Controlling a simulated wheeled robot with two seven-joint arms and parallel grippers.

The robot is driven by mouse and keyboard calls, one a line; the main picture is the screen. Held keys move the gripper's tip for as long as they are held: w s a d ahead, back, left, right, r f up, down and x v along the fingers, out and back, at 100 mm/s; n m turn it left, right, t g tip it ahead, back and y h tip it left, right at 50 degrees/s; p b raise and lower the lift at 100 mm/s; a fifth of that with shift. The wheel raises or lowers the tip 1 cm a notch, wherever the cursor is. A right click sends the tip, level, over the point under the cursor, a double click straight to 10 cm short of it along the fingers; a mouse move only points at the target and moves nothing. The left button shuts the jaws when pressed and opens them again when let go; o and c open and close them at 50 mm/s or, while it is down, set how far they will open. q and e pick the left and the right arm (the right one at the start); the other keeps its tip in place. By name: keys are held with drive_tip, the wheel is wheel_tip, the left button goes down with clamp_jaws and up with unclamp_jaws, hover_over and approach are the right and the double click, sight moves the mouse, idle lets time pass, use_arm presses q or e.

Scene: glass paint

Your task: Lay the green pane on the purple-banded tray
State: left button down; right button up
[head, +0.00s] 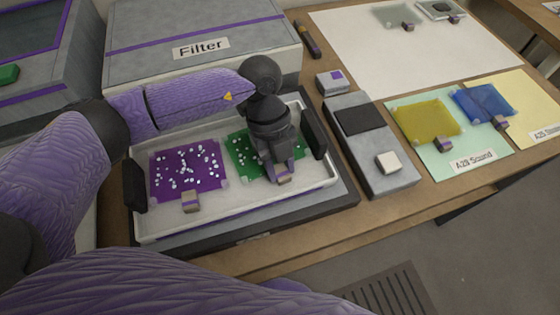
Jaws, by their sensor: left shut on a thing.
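The green pane (240,145), speckled with white bits, lies in the right half of a white tray (236,207). My left gripper (284,173) reaches down over its right side and is shut on the small tan and purple grip block (284,179) at its front edge. The gripper hides part of the pane. I cannot tell whether the pane is lifted off the tray floor. A grey container with purple bands (45,98) stands at the far left; I cannot tell whether it is the purple-banded tray. My right gripper is out of view.
A speckled purple pane (188,172) lies left of the green one. A box labelled Filter (204,18) stands behind. A grey device (372,145) stands to the right. Yellow (426,119) and blue (484,102) panes lie on coloured sheets. A white sheet (385,55) lies behind them.

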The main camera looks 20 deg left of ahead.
use_arm(q)
drive_tip(key=shift+c, duration=1.5)
unclamp_jaws()
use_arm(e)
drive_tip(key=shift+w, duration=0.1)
use_arm(q)
drive_tip(key=s+d+r+p+v, duration=0.1)
drive_tip(key=s+d+p+v, duration=0.1)
drive_tip(key=p+v, duration=0.9)
drive_tip(key=v, duration=0.7)
drive_tip(key=shift+s+d+r, duration=0.2)
drive_tip(key=shift+r, duration=0.1)
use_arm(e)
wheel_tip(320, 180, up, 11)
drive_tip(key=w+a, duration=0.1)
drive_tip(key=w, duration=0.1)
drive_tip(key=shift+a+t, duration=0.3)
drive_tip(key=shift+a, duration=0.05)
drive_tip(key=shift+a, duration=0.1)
